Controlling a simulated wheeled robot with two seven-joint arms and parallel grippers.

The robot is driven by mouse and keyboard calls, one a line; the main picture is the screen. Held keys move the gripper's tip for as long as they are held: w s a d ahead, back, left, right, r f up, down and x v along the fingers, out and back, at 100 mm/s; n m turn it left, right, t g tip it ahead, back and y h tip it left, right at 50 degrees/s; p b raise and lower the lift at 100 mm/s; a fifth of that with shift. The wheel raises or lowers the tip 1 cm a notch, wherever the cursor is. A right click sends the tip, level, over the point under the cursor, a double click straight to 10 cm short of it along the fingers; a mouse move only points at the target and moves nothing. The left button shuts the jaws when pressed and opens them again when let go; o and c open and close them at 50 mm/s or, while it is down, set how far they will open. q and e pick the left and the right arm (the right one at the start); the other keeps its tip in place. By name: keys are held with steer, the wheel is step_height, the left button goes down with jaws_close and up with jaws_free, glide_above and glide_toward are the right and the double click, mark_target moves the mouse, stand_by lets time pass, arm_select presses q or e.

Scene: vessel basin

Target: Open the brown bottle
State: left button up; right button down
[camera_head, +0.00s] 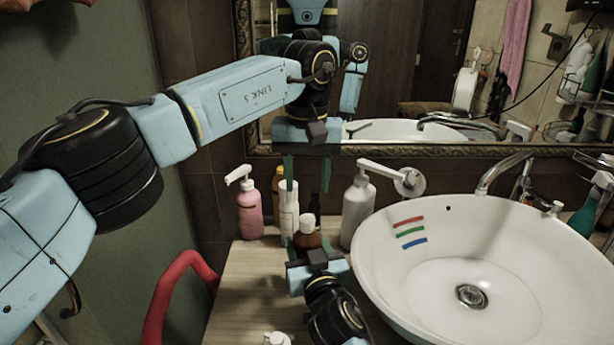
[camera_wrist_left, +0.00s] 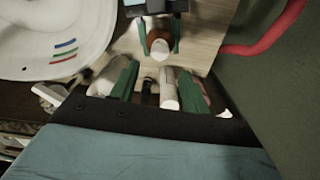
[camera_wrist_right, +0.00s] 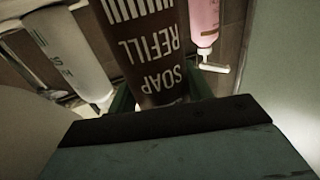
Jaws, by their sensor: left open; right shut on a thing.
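The brown bottle (camera_head: 307,241) with a white cap (camera_head: 306,224) stands at the counter's back, left of the basin. My right gripper (camera_head: 310,246) is shut on its sides, coming from the front. The right wrist view shows its body (camera_wrist_right: 150,45), lettered "SOAP REFILL", between the green fingers. My left gripper (camera_head: 308,188) is open and empty, fingers pointing down, higher than the cap. In the left wrist view the cap (camera_wrist_left: 160,50) lies just beyond the open fingertips (camera_wrist_left: 157,72). The cap appears seated on the bottle.
A white bottle (camera_head: 289,218), a pink pump bottle (camera_head: 249,212) and a grey pump bottle (camera_head: 357,208) stand close around. The basin (camera_head: 400,285) fills the right. A red curved bar (camera_head: 170,285) is at lower left. A mirror hangs behind.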

mark_target(307, 218)
arm_select(q)
steer(key=m, duration=0.3)
steer(key=shift+m, duration=0.3)
steer(key=shift+f, duration=4)
